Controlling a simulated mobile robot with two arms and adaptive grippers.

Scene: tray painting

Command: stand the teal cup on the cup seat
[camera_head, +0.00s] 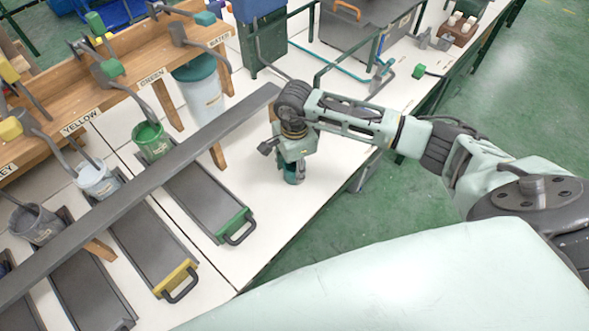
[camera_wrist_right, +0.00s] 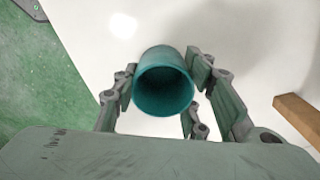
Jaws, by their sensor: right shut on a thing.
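The teal cup (camera_head: 290,177) is at the white table top, near the table's front edge, under my right gripper (camera_head: 296,173). In the right wrist view the cup (camera_wrist_right: 164,85) has its open, empty-looking mouth toward the camera, with fingers on both sides. The right gripper (camera_wrist_right: 165,92) is shut on it. White table shows around the cup, but I cannot tell whether its base touches the table. I cannot make out the cup seat for certain. My left gripper is not in view.
A wooden rack (camera_head: 140,75) with labelled taps stands at the left, with a green bucket (camera_head: 151,141) and others below. A long dark rail (camera_head: 150,180) crosses above grey trays with green (camera_head: 232,224) and yellow (camera_head: 176,279) ends. A wooden piece (camera_wrist_right: 298,118) lies right of the cup.

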